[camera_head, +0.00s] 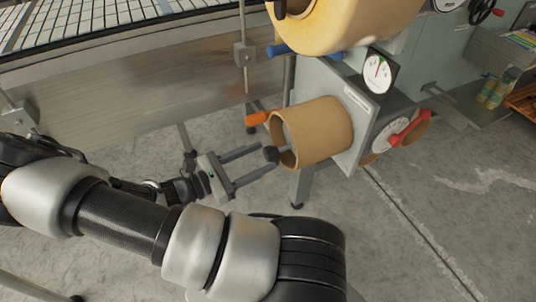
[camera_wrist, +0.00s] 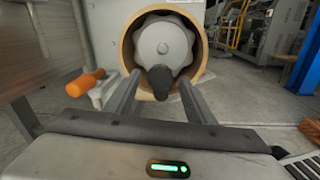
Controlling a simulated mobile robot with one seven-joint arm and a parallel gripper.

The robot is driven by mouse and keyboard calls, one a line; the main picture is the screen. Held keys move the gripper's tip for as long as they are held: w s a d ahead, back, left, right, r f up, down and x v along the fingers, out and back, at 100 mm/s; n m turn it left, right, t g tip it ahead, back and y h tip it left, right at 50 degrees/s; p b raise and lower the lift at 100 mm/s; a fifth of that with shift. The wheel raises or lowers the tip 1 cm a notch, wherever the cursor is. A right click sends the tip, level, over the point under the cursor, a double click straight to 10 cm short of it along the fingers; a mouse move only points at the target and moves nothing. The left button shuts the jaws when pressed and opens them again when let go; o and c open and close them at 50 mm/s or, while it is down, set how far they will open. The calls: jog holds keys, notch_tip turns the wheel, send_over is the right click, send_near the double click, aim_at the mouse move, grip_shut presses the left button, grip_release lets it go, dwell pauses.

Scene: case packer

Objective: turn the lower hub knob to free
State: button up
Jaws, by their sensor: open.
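The lower hub knob is black; it shows in the head view (camera_head: 271,153) and in the wrist view (camera_wrist: 160,79). It stands out in front of the grey, scalloped hub (camera_wrist: 163,45), which sits inside a brown cardboard core (camera_head: 318,131). The knob's turn setting cannot be read. My gripper (camera_head: 267,158) is open and points at the core's open end. In the wrist view its two fingers (camera_wrist: 160,84) lie to the left and right of the knob, with gaps visible on both sides. I see no clear contact.
An orange handle (camera_head: 257,118) is close by the core, left of my fingers in the wrist view (camera_wrist: 85,82). A large yellowish roll (camera_head: 345,22) and a blue handle (camera_head: 281,50) are above. A gauge (camera_head: 377,70) and a red handle (camera_head: 410,129) are to the right.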

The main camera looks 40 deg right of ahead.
aim_at(266, 155)
jog(key=shift+s+d, duration=0.2)
jog(key=shift+d, duration=1.45)
jog(key=c, duration=1)
